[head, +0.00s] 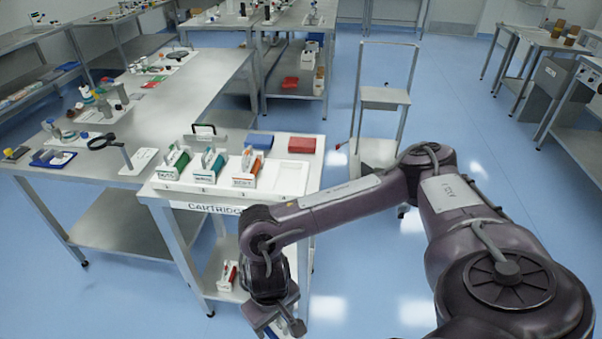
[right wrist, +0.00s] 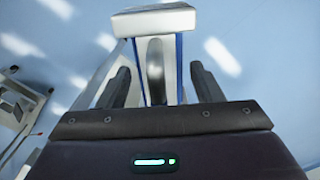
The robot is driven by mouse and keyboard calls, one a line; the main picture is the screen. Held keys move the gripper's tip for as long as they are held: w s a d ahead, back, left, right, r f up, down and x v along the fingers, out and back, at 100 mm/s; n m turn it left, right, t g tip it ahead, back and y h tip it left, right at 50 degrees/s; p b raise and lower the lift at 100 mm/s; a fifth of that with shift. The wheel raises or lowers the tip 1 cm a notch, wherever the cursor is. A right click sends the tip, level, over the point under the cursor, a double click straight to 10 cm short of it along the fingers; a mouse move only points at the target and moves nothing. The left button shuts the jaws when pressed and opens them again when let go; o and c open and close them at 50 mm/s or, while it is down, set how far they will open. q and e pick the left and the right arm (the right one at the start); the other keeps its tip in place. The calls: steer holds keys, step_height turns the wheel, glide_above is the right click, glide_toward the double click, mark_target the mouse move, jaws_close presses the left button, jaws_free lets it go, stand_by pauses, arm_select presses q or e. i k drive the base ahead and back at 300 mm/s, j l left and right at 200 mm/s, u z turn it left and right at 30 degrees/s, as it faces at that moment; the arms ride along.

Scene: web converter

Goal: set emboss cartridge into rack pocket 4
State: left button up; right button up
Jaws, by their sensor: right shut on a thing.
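My right gripper (head: 283,318) hangs low in front of the cartridge table, at the bottom of the head view. In the right wrist view it is shut on the grey handle of a pale grey block with blue edges (right wrist: 155,20), apparently the emboss cartridge. The block is clear of the table. The white rack (head: 205,190) on the table top has green (head: 173,162), teal (head: 209,165) and orange (head: 248,167) cartridges in its left three pockets. The rightmost pocket, pocket 4 (head: 290,180), looks empty. My left gripper is not in view.
A blue block (head: 258,141) and a red block (head: 302,145) lie behind the rack. A red-and-white item (head: 228,275) sits on the lower shelf. A metal cart (head: 385,98) stands behind my right arm. Open blue floor lies right of the table.

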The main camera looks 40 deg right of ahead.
mark_target(288, 182)
steer(key=i+j+z, duration=0.15)
steer(key=i+z, duration=0.15)
steer(key=z, duration=0.2)
steer(key=i+j+z, duration=0.3)
steer(key=z, duration=0.15)
steer(key=i+j+z, duration=0.2)
steer(key=j+z, duration=0.15)
steer(key=z, duration=0.15)
steer(key=i+j+z, duration=0.15)
steer(key=j+z, duration=0.3)
